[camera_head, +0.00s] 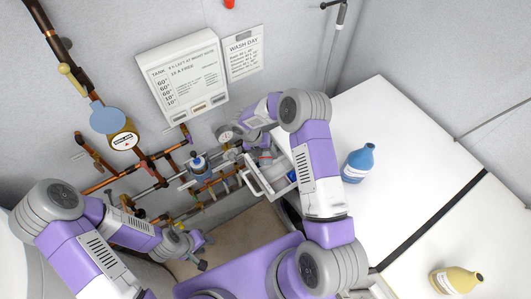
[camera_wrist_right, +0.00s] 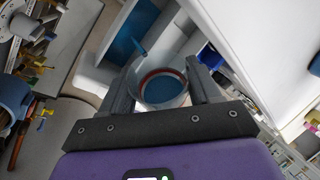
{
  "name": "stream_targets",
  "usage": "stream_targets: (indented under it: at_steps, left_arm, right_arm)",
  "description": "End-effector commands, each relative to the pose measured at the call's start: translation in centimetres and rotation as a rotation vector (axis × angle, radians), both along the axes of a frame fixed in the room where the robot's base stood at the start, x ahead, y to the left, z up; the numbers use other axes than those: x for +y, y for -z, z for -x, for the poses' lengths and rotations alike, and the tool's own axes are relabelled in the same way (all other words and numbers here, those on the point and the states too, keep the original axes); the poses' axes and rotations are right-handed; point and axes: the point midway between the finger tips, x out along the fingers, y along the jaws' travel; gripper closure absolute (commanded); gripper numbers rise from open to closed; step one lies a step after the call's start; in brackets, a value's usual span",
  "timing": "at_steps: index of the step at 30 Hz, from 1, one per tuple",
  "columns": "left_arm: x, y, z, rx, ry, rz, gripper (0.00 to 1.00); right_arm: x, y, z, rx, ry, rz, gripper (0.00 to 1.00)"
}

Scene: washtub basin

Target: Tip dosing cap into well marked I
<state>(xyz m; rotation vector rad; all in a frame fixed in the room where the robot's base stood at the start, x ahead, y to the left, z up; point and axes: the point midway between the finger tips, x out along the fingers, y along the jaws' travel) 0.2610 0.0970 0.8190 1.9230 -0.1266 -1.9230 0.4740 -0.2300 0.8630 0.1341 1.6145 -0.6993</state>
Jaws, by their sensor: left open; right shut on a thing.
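In the right wrist view the dosing cap (camera_wrist_right: 165,92) is a pale round cup with a reddish ring inside and blue liquid in it. My right gripper (camera_wrist_right: 166,76) is shut on it, one finger on each side. Beyond it is the white detergent drawer, with blue in one compartment (camera_wrist_right: 124,36). In the head view the open drawer (camera_head: 280,187) lies just below my right wrist; the cap and fingertips are hard to make out there. I cannot read any well marking. My left gripper (camera_head: 196,255) is open and empty, low at the left, apart from the drawer.
A blue bottle (camera_head: 359,163) stands on the white top (camera_head: 385,120) right of my right arm. A yellow bottle (camera_head: 456,281) is at the lower right. Copper pipes (camera_head: 150,165) and valves crowd the wall left of the drawer. A printed panel (camera_head: 180,65) hangs above.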

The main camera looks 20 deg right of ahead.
Motion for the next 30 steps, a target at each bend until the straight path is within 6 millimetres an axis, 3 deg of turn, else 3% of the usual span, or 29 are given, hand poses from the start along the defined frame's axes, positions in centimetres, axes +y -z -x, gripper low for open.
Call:
stream_targets:
  at_steps: [4, 20, 30]
  left_arm:
    - [0.0, -0.6, 0.0, 0.000, 0.000, 0.000, 0.57]
    - [0.0, 1.5, 0.0, 0.000, 0.000, 0.000, 0.57]
    - [0.0, 1.0, 0.0, 0.000, 0.000, 0.000, 0.57]
  right_arm:
    - [-0.1, -0.2, -0.3, 0.087, 0.006, -0.039, 0.67]
    - [-0.3, -0.4, -0.7, 0.273, 0.001, -0.112, 0.67]
    - [-0.1, -0.4, -0.3, 0.140, -0.005, -0.053, 0.67]
